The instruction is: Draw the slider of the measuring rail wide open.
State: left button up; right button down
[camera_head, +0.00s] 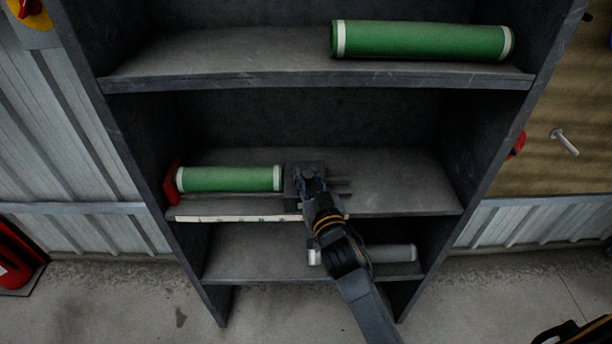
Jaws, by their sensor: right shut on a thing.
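The measuring rail (240,219) is a pale marked strip along the front of the middle shelf. A red end stop (172,184) stands at its left end. The slider (292,184) is a dark grey block at the right end of a green roll (230,179) with white end bands. The roll lies between stop and slider, with little or no gap visible. My right gripper (312,184) comes from the lower right and is shut on the slider. It hides part of the slider and rail. My left gripper is not in view.
The shelf unit (310,80) is dark grey. The middle shelf (410,190) is clear right of my gripper. A longer green roll (420,40) lies on the shelf above, and a grey roll (393,253) below, partly behind my arm. The unit's sides bound the space.

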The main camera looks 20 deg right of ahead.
jog(key=s+d+p, duration=0.1)
jog(key=d, duration=0.4)
jog(key=s+d+p, duration=0.2)
jog(key=d, duration=0.4)
jog(key=s+d+p, duration=0.2)
jog(key=d, duration=0.4)
jog(key=shift+d, duration=0.6)
jog(key=c, duration=1.3)
grip_release()
jog(key=shift+s, duration=0.1)
jog(key=shift+o, duration=1.2)
jog(key=shift+d, duration=0.2)
jog(key=shift+a, duration=0.1)
